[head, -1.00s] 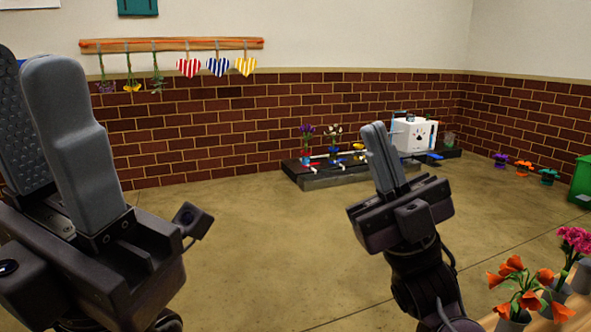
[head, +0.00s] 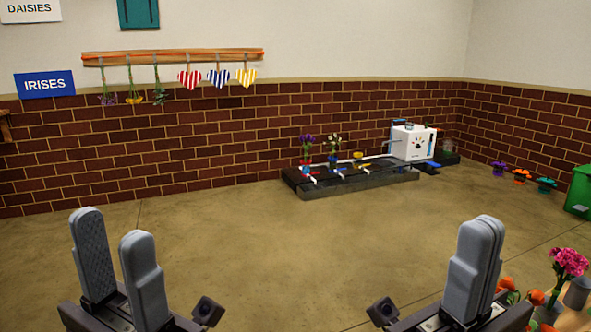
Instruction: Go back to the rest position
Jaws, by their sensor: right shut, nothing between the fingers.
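My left gripper (head: 119,266) is at the lower left of the head view. Its two grey fingers stand upright with a clear gap between them, and nothing shows in the gap. My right gripper (head: 474,268) is at the lower right. Its two grey fingers are together and hold nothing. Both grippers are low in the picture with bare floor beyond them. The lower parts of both arms are out of view.
Pink flowers (head: 570,262) and orange flowers (head: 535,298) stand close beside my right gripper, partly hidden by it. A dark low platform (head: 360,183) with small vases and a white box (head: 413,143) is by the brick wall. The middle floor (head: 290,240) is clear.

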